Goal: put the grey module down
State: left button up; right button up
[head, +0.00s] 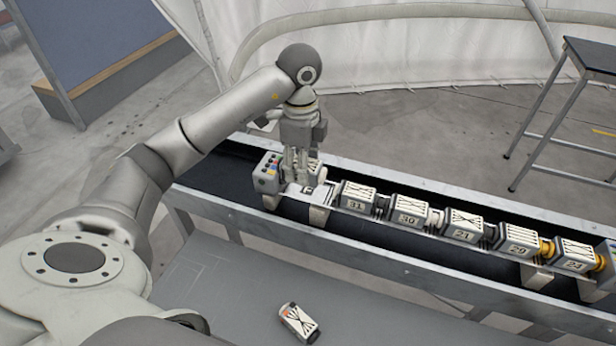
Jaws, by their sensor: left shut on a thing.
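My left gripper (298,178) points down over the left end of the white rail. It is shut on the grey module, whose striped top (314,166) shows only in part behind the fingers. The module is at or just above the rail; I cannot tell whether it touches. To its left is a grey box with coloured buttons (267,172). Right of the gripper, a row of grey modules with striped tops and numbers (358,196) sits along the rail. My right gripper is not in view.
The rail stands in a long dark trough with metal side walls (400,262). Another striped module (299,322) lies on the grey surface in front.

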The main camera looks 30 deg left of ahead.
pick_arm(q)
jog(key=p, duration=0.1)
send_over(308, 191)
notch_tip(308, 191, down, 4)
jog(key=shift+a+f, duration=0.1)
jog(key=shift+f, duration=0.15)
notch_tip(308, 191, down, 2)
jog(key=shift+f+p, duration=0.1)
jog(key=shift+p, duration=0.65)
jog(key=shift+w+f, duration=0.1)
jog(key=shift+f, duration=0.4)
jog(key=shift+f, duration=0.1)
jog(key=o, duration=0.9)
jog(key=shift+f, duration=0.15)
jog(key=o, duration=0.4)
jog(key=shift+r, duration=0.2)
